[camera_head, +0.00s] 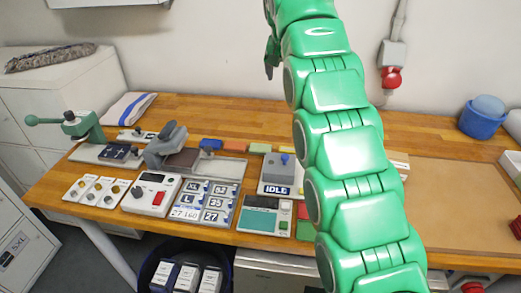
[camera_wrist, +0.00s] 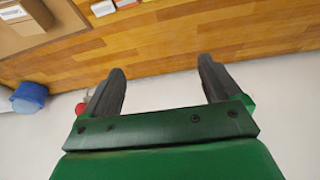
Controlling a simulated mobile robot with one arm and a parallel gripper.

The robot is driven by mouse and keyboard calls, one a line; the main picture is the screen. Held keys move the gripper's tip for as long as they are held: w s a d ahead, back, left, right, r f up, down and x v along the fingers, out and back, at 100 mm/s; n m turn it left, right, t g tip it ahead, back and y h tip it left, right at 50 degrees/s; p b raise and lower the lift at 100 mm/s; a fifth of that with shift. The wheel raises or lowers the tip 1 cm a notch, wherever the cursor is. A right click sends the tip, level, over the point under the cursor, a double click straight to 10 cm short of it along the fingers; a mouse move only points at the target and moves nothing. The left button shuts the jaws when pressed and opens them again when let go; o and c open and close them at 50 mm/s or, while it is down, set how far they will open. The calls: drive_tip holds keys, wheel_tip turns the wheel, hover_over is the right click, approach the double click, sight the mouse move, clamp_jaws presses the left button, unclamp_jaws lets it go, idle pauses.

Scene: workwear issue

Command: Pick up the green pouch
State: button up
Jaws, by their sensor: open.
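I cannot make out the green pouch for certain.
The wooden bench (camera_head: 235,110) holds a green-handled press (camera_head: 82,126), a control box (camera_head: 152,194), size tiles (camera_head: 205,203) and an IDLE box (camera_head: 279,172) on the left. A brown mat (camera_head: 455,200) and blue tub (camera_head: 482,119) are right. A bin (camera_head: 160,250) stands below.

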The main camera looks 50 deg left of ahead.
hover_over(261, 146)
drive_tip(key=s+d, duration=0.3)
wheel_tip(261, 146, down, 2)
drive_tip(key=shift+w+a+f+n+y, duration=0.1)
drive_tip(key=shift+a+f+n+y, duration=0.1)
drive_tip(key=shift+f, duration=0.2)
drive_tip(key=shift+a+f+n+y, duration=0.1)
drive_tip(key=shift+f+y, duration=0.1)
drive_tip(key=shift+f, duration=0.2)
drive_tip(key=shift+w+a+f, duration=0.3)
drive_tip(key=shift+w+f, duration=0.05)
drive_tip(key=shift+f, duration=4)
drive_tip(key=shift+w+a+f, duration=0.3)
drive_tip(key=shift+w+f, duration=0.1)
drive_tip(key=shift+f, duration=3.9)
drive_tip(key=shift+w+a+f, duration=0.3)
drive_tip(key=shift+w+f, duration=0.05)
drive_tip(key=shift+f, duration=4)
drive_tip(key=c, duration=0.7)
drive_tip(key=shift+r, duration=0.15)
